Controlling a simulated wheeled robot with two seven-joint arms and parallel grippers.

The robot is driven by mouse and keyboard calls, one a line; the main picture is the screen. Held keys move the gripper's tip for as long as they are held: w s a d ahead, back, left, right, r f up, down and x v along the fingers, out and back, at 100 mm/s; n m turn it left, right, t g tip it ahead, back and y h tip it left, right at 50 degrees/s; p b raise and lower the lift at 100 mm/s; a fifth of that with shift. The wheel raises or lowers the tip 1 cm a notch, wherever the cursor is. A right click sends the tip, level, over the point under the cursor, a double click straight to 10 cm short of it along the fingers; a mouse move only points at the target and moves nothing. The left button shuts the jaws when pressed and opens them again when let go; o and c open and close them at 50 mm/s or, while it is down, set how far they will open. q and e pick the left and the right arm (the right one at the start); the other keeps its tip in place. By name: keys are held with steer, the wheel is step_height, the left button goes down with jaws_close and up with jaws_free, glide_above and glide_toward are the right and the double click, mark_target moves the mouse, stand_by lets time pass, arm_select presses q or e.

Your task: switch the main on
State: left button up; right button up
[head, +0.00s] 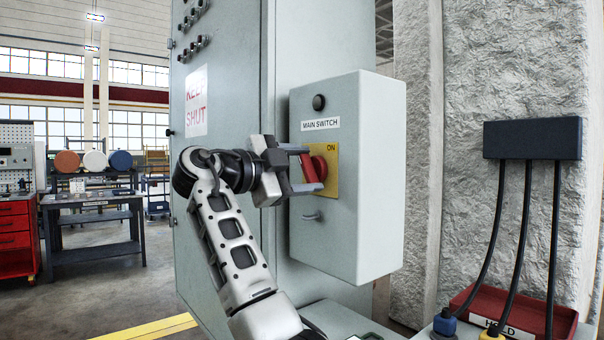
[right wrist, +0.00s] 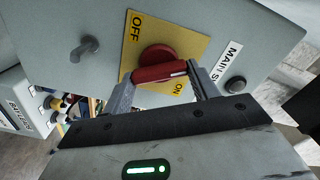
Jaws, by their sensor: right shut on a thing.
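The main switch box (head: 370,180) is pale grey and stands against the cabinet in the head view. Its yellow plate (head: 331,188) bears a red rotary handle (head: 318,166), which also shows in the right wrist view (right wrist: 158,68). The handle's bar looks nearly upright in the head view. The plate is marked OFF and ON; I cannot tell exactly which mark the bar points to. My right gripper (head: 312,172) is shut on the red handle, a finger at either end of the bar in the wrist view. My left gripper is not in view.
A dark lamp (head: 319,102) and the MAIN SWITCH label sit above the plate, and a small grey lever (head: 312,216) below it. The tall cabinet (head: 235,100) is at left. Black cables hang over a red tray (head: 520,312) at right.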

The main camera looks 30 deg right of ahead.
steer(key=m, duration=0.3)
steer(key=shift+f+m, duration=0.1)
steer(key=shift+m, duration=0.2)
steer(key=shift+m+b, duration=0.4)
steer(key=shift+m, duration=0.8)
steer(key=o, duration=0.9)
steer(key=shift+o, duration=0.4)
steer(key=shift+a, duration=0.1)
